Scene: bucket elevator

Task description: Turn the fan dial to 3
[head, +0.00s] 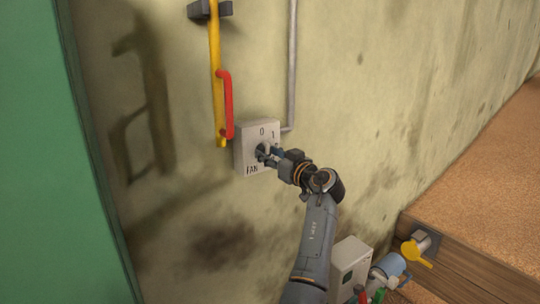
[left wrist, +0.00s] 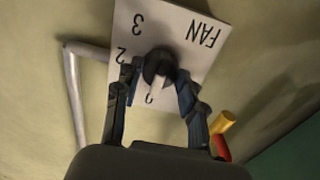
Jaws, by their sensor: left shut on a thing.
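The fan box (head: 251,160) is a white square plate on the wall, marked FAN, 0 and 1 in the head view. In the left wrist view the fan box (left wrist: 205,62) appears upside down, with FAN, 3 and 2 readable. The dark round fan dial (left wrist: 157,62) has a pale pointer aimed at a mark low on the plate, which I cannot read clearly. My left gripper (head: 265,152) is shut on the dial; in the left wrist view its fingers (left wrist: 160,75) sit on both sides of it. My right gripper is out of view.
A yellow bar (head: 214,60) with a red handle (head: 226,100) hangs close to the box's upper left. A grey pipe (head: 292,70) runs up at its right. A pale box (head: 350,262) and a yellow-handled valve (head: 417,250) are at lower right, by a wooden ledge (head: 450,262).

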